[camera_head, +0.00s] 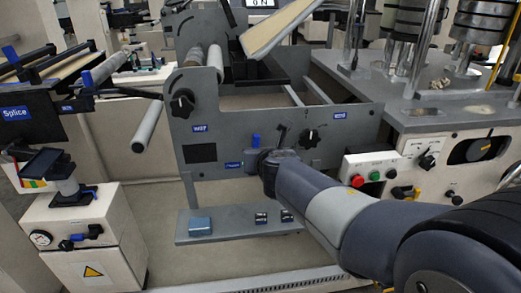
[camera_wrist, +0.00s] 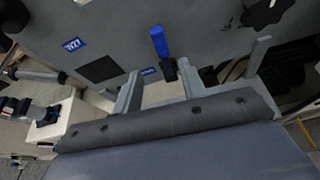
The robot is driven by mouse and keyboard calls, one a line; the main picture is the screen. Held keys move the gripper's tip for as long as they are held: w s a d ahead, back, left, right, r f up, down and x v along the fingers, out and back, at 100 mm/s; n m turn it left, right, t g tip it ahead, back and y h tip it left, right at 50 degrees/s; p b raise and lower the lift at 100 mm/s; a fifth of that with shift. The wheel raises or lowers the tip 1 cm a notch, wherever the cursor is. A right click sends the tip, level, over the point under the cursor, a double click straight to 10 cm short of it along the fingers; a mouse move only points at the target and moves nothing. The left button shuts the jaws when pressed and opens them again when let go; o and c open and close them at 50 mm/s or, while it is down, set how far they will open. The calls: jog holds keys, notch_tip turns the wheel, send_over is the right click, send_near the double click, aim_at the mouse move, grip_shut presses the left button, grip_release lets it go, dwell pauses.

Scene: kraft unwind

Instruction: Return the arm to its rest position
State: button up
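My arm (camera_head: 335,212) reaches from the lower right of the head view to the front panel of the grey machine (camera_head: 350,130). My gripper (camera_head: 266,158) is just in front of the panel, close below a small blue-handled lever (camera_head: 255,140). In the wrist view, my gripper (camera_wrist: 158,68) shows two grey fingers spread apart with nothing between them. The blue handle (camera_wrist: 158,42) shows at the panel, beyond the fingertips. Whether a fingertip touches the lever's dark lower part cannot be told.
A box with red and green buttons (camera_head: 370,174) is right of my gripper. A black knob (camera_head: 182,103) and a roller (camera_head: 147,125) are to the left. Floor shows in front.

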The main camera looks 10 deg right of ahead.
aim_at(256, 146)
jog(key=b+x, duration=0.2)
jog(key=x, duration=0.9)
jog(key=shift+b, duration=0.3)
jog(key=shift+s, duration=0.1)
jog(key=p+v, duration=0.2)
jog(key=v, duration=0.9)
jog(key=b+x, duration=0.2)
jog(key=x, duration=0.8)
jog(key=shift+w+f, duration=0.25)
jog(key=shift+w, duration=0.1)
jog(key=shift+w+d+f, duration=0.1)
jog(key=shift+w+d, duration=0.1)
jog(key=shift+d, duration=0.05)
jog(key=shift+s+d+m+y+b, duration=0.1)
jog(key=shift+d+m+y+b, duration=0.2)
jog(key=shift+d+m+y, duration=0.25)
